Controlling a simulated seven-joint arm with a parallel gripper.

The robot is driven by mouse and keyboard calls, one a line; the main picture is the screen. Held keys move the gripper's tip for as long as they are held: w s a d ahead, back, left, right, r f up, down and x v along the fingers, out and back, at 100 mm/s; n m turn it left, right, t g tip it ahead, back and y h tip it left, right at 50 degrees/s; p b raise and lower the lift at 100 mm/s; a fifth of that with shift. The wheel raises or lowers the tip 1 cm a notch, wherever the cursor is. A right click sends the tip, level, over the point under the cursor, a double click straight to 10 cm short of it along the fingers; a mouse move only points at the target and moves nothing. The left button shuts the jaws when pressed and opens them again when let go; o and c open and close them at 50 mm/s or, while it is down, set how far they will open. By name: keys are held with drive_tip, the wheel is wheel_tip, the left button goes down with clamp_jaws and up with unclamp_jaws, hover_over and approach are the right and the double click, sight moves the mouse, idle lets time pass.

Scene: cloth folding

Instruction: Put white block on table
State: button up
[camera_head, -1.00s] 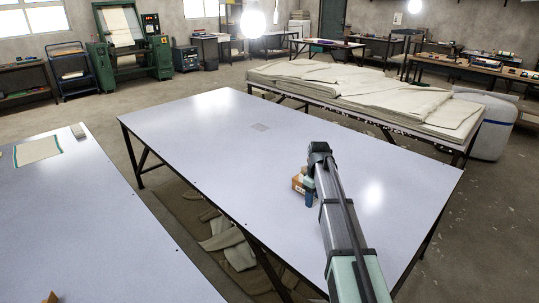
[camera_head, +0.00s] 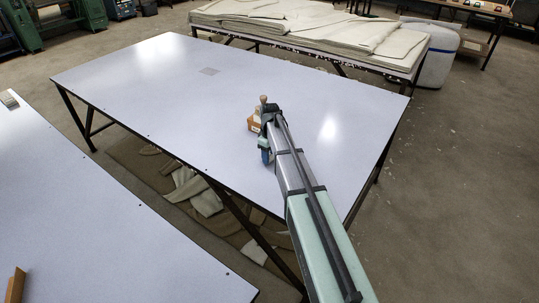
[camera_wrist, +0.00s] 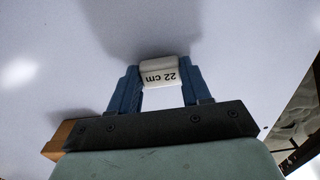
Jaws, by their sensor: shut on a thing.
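A white block (camera_wrist: 158,74) with "22 cm" printed on it is between the two blue fingers of my gripper (camera_wrist: 160,88) in the wrist view. The gripper is shut on it. In the head view my gripper (camera_head: 265,152) is low over the right part of the pale table (camera_head: 150,75). The block is hidden there behind the gripper and arm. The pale surface lies beyond the block in the wrist view, with a dark shadow on it. I cannot tell whether the block touches the table.
A brown wooden object (camera_head: 253,124) stands right beside my gripper; its edge shows in the wrist view (camera_wrist: 60,141). A cloth-stacked table (camera_head: 300,25) stands behind. A second pale table (camera_head: 90,220) is at left. The table's left half is clear.

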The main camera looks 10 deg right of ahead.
drive_tip(key=o, duration=1)
drive_tip(key=shift+f, duration=0.1)
wheel_tip(320, 180, up, 12)
drive_tip(key=shift+r, duration=0.15)
drive_tip(key=shift+a, duration=0.1)
idle(0.4)
